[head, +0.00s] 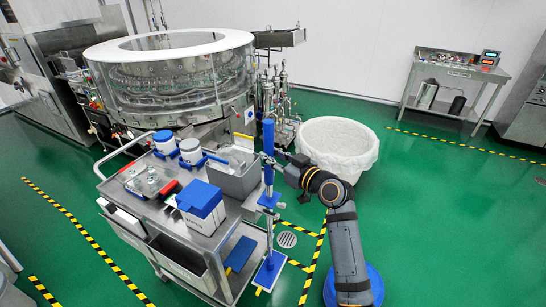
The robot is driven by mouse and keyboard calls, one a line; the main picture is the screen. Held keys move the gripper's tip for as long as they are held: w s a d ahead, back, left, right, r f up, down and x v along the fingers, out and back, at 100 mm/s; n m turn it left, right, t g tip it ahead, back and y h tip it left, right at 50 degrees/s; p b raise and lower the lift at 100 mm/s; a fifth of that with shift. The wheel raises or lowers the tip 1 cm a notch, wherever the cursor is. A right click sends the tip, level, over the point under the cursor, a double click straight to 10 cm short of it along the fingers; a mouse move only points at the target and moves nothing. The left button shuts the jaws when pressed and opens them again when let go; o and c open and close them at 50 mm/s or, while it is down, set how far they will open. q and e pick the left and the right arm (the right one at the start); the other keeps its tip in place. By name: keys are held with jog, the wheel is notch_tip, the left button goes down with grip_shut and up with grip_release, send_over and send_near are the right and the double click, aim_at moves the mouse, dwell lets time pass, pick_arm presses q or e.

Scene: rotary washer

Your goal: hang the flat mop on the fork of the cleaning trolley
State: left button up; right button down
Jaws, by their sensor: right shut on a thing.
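The flat mop (268,137) stands about upright at the right end of the cleaning trolley (205,243), with a blue grip at the top and a flat blue head (269,271) low down by the floor. My right gripper (273,160) is shut on the upper part of the mop handle; its fingertips are small and partly hidden. Blue parts (270,199) show beside the handle at the trolley's right end. I cannot tell which is the fork or whether the handle touches it. My left gripper is not in view.
The trolley top holds a grey bin (233,178), a blue-and-white box (201,207), and white tubs (191,150). A white-lined round basket (338,149) stands behind my right arm. The rotary washer (172,75) is behind the trolley. Green floor at the right is clear.

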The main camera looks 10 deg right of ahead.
jog(key=shift+f+b, duration=1.05)
jog(key=shift+f+b, duration=0.45)
jog(key=shift+b, duration=0.05)
